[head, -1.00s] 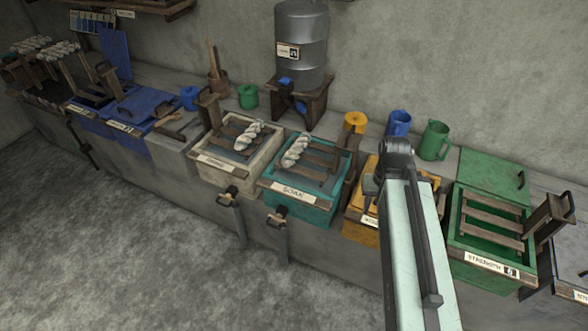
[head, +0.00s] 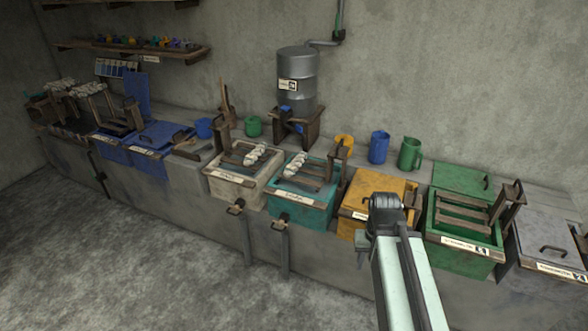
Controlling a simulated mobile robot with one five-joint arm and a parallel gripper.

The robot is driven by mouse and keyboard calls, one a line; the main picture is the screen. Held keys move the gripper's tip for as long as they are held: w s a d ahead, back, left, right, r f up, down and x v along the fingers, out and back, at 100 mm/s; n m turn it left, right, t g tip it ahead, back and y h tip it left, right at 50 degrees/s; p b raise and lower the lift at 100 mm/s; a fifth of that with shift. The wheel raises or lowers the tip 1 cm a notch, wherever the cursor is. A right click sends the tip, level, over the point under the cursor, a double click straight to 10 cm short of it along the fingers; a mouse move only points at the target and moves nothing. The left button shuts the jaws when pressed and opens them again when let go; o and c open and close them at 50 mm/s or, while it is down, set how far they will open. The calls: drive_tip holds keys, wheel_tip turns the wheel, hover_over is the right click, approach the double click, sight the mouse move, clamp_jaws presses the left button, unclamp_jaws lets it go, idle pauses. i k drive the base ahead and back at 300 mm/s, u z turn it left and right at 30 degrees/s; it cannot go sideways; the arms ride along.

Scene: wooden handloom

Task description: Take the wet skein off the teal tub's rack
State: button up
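The teal tub (head: 307,211) stands near the middle of the long bench, with a label on its front rim. A dark slatted wooden rack (head: 313,182) lies across its top. A pale twisted skein (head: 294,165) lies on the left part of that rack. My arm rises from the bottom right of the head view, in front of the yellow and green tubs. My gripper seems to be at the arm's far end (head: 366,248), turned away and mostly hidden, so its fingers cannot be made out. It is apart from the teal tub, to its right.
A cream tub (head: 231,191) with its own skein (head: 257,155) stands left of the teal one. A lidded yellow tub (head: 373,187) and an open green tub (head: 462,250) stand right. A metal drum (head: 297,73) stands behind. The floor (head: 150,270) in front is clear.

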sight(301, 156)
drive_tip(key=u, duration=2)
drive_tip(key=i, duration=3.5)
drive_tip(key=z, duration=2.05)
